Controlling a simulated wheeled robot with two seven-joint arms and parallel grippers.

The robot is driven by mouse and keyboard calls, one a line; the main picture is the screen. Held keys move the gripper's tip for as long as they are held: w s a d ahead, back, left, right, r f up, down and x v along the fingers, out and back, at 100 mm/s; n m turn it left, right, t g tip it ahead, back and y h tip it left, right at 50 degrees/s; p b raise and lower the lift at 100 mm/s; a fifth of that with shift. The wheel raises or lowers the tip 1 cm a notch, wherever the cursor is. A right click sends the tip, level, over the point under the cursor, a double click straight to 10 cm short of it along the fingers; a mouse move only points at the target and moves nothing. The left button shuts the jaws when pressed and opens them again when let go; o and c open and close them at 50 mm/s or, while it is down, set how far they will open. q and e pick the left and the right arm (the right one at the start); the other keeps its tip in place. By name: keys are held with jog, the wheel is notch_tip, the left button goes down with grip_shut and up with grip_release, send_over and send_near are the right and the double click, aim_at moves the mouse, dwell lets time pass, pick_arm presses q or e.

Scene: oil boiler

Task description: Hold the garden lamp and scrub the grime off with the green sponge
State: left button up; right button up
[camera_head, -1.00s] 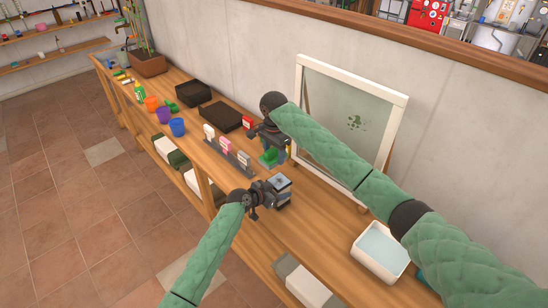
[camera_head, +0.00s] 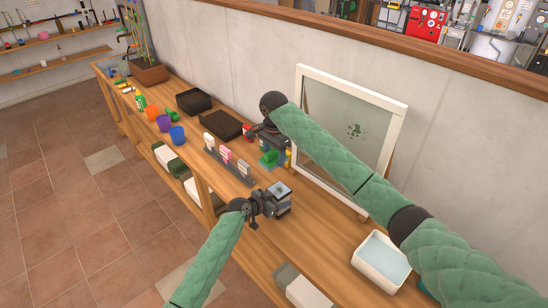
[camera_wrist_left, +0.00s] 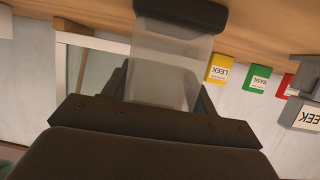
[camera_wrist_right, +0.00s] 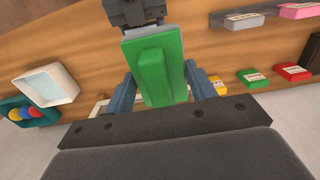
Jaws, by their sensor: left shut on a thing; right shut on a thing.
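The garden lamp (camera_head: 281,190) has a pale, clear body and dark end parts. My left gripper (camera_head: 266,203) is shut on it and holds it above the bench. In the left wrist view the lamp's translucent body (camera_wrist_left: 168,65) lies between the fingers. A dark mark shows on its pale face in the head view. My right gripper (camera_head: 272,147) is shut on the green sponge (camera_head: 268,158), farther back along the bench and apart from the lamp in that view. In the right wrist view the sponge (camera_wrist_right: 160,66) sits between the fingers, with dark parts behind it.
A white-framed pane (camera_head: 399,120) with a green smudge stands behind my right arm. A white basin of water (camera_head: 381,262) is at the right. Seed packets in a rack (camera_head: 228,160), dark trays (camera_head: 220,122) and coloured cups (camera_head: 177,135) stand farther left. Bare bench lies around the lamp.

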dwell(0.3)
jog(key=shift+f, duration=4.45)
jog(key=shift+f, duration=0.2)
jog(key=shift+s, duration=0.15)
jog(key=shift+s+d, duration=1.2)
jog(key=shift+s, duration=0.1)
jog(key=shift+s+d+r, duration=0.1)
jog(key=shift+s+d, duration=0.85)
jog(key=shift+s, duration=0.15)
jog(key=shift+w+a, duration=1.15)
jog(key=shift+w, duration=0.25)
